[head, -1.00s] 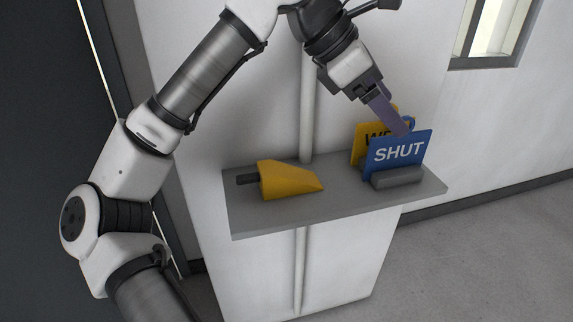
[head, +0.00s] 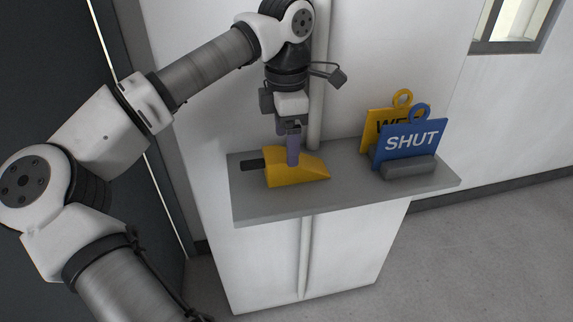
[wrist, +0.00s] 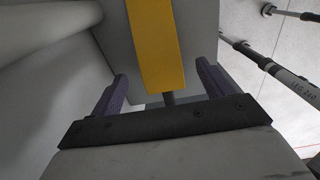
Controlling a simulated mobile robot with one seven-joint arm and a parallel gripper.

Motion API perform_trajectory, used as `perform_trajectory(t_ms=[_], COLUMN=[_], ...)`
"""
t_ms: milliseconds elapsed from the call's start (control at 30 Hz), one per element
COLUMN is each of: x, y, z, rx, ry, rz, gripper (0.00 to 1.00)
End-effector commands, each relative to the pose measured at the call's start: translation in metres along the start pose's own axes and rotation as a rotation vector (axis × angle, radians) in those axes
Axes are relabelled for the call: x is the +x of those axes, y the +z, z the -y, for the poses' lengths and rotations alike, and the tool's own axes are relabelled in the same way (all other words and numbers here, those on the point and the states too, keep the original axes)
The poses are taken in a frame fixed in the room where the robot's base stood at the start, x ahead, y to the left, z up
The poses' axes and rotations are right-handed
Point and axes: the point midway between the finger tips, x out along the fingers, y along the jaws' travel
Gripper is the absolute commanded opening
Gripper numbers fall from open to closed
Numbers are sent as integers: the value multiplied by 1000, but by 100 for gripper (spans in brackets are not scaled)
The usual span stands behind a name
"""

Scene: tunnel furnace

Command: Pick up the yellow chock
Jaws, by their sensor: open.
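The yellow chock (head: 306,173) is a wedge with a dark stub handle at its left end. It lies on the left part of a grey shelf (head: 340,193). My gripper (head: 293,163) points down at the chock, its purple fingers overlapping the chock's upper part in the head view. In the wrist view the chock (wrist: 156,45) shows as a yellow strip between the two fingers (wrist: 162,85), with a gap on each side. The gripper is open. I cannot tell how far down the fingers reach beside the chock.
A blue SHUT sign (head: 413,143) and a yellow sign (head: 378,122) stand in a grey holder (head: 408,168) at the shelf's right. A pale vertical pipe (head: 318,90) runs behind the shelf. The shelf between chock and signs is clear.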

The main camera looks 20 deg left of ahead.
Motion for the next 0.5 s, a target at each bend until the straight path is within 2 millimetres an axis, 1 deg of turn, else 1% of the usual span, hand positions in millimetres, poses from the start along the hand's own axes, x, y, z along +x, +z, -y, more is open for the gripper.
perform_trajectory(t_ms=[167, 400, 500], x=[12, 47, 53], y=[0, 0, 0], z=[0, 1, 0], rx=[0, 1, 0], ry=[-2, -3, 0], rz=[-1, 1, 0], gripper=[80, 80, 80])
